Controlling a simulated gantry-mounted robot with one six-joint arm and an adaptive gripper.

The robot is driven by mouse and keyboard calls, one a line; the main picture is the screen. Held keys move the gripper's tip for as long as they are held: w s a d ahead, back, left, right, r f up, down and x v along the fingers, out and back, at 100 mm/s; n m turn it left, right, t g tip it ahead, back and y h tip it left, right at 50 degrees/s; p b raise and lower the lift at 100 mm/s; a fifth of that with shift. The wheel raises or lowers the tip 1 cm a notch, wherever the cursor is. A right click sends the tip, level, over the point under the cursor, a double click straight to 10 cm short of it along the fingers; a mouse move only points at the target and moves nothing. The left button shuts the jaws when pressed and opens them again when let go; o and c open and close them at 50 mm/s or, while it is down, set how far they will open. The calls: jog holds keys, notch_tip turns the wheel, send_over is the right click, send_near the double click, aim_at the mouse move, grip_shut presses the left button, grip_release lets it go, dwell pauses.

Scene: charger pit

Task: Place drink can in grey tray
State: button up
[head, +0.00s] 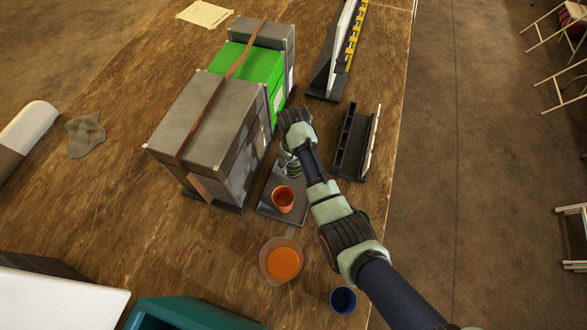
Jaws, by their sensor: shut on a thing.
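The grey tray (268,207) lies flat on the wooden table, to the right of the large grey box. An orange cup (283,200) stands on it. My gripper (291,169) points down at the upper part of the tray, just above the orange cup in the picture. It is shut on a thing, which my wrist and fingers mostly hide. I cannot make out a drink can clearly anywhere in view. I cannot tell whether the held thing touches the tray.
Grey and green boxes (258,68), bound by a brown strap, stand left of my gripper. A dark slotted rack (352,145) stands to the right. An orange bowl (282,262) and a dark blue cup (343,300) stand below the tray. A teal bin (180,312) is at the bottom.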

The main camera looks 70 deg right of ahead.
jog(key=shift+f+b, duration=0.7)
jog(key=shift+f, duration=1.95)
jog(key=shift+f, duration=0.15)
jog(key=o, duration=1.5)
notch_tip(320, 180, up, 12)
jog(key=p, duration=0.3)
